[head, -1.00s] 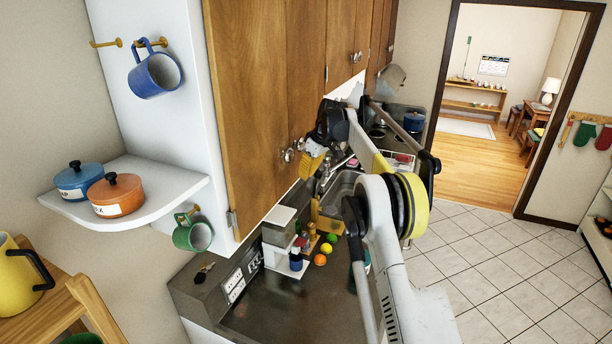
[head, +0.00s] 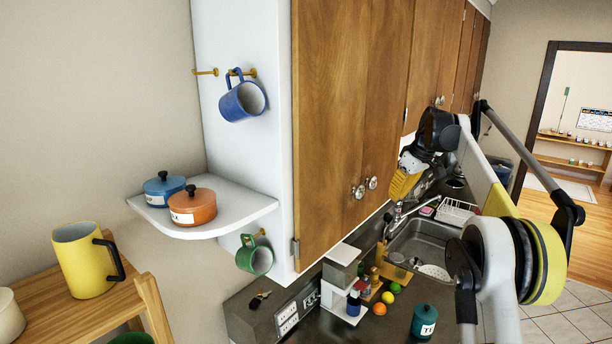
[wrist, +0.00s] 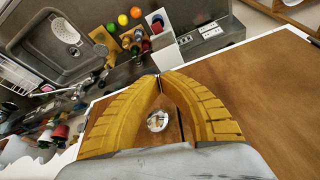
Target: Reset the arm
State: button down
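My gripper (head: 398,192) has yellow fingers and hangs at the end of my raised arm, in front of the wooden wall cupboard doors (head: 345,110) and above the sink side of the counter. In the wrist view, the two yellow fingers of my gripper (wrist: 158,76) curve together and their tips meet. Nothing is held between them. A round cupboard knob (wrist: 157,121) shows through the gap behind the fingers, beyond them.
The sink (head: 425,245) and dish rack (head: 456,213) lie below my arm. A teal canister (head: 424,322) and several fruits stand on the counter. Left are a shelf with blue (head: 164,188) and orange (head: 192,207) pots, a hanging blue mug (head: 242,101) and a yellow jug (head: 84,262).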

jog(key=s+a+f+m+t+h+b, duration=0.1)
jog(key=s+a+f+b, duration=0.35)
jog(key=s+b, duration=0.35)
jog(key=s+a+f+m+b, duration=0.25)
jog(key=s+f+b, duration=0.25)
jog(key=s, duration=0.4)
jog(key=s+a+f+t+h+b, duration=0.1)
jog(key=s+a+f+b, duration=0.4)
jog(key=s+b, duration=0.3)
jog(key=s+a+f+m+t+b, duration=0.1)
jog(key=s+f+b, duration=0.9)
jog(key=s+f, duration=1.1)
notch_tip(320, 180, down, 5)
jog(key=shift+s+a+f+m, duration=0.1)
jog(key=shift+s+a+m, duration=0.2)
jog(key=shift+a+m, duration=0.6)
